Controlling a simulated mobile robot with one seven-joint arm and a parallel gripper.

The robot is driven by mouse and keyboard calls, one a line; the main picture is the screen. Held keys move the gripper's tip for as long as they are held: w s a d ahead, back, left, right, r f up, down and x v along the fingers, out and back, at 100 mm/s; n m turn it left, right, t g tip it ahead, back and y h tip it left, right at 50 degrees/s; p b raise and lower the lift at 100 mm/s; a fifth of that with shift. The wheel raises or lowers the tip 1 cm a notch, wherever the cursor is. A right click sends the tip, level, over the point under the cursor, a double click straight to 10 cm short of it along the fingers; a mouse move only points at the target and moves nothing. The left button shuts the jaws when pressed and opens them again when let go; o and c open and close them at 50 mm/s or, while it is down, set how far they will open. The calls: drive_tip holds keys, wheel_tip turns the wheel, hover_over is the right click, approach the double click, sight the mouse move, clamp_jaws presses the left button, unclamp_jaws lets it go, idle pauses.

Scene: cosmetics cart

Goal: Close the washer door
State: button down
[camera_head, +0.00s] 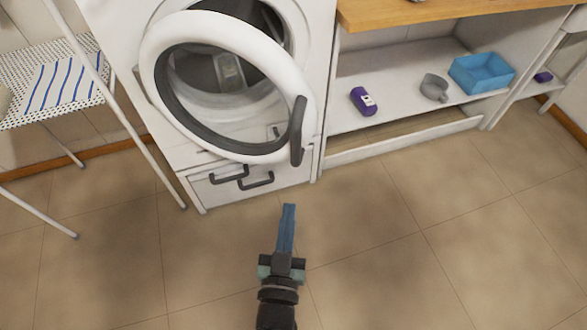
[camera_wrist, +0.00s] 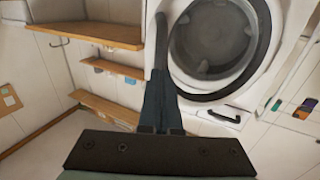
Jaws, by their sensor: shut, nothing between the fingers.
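The washer (camera_head: 320,50) stands at the back centre of the head view. Its round door (camera_head: 215,30) is open, swung out in front of the drum opening, with a white ring and a clear middle. A dark curved handle (camera_head: 298,130) sits on the door's right edge. My gripper (camera_head: 288,208) is shut and empty. In the head view its tip appears below the handle, apart from the door over the floor. In the wrist view the fingers (camera_wrist: 158,75) point up toward a dark upright bar that looks like the handle (camera_wrist: 160,40); contact cannot be told.
A drawer with dark handles (camera_head: 242,178) is under the washer. A low shelf to the right holds a purple pack (camera_head: 363,101), a grey object (camera_head: 434,88) and a blue bin (camera_head: 482,73). A drying rack (camera_head: 55,85) stands left. The tiled floor in front is clear.

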sight(296, 158)
drive_tip(key=w, duration=0.7)
drive_tip(key=w+d+b, duration=0.1)
drive_tip(key=w, duration=0.3)
drive_tip(key=shift+d, duration=0.1)
drive_tip(key=shift+s, duration=0.1)
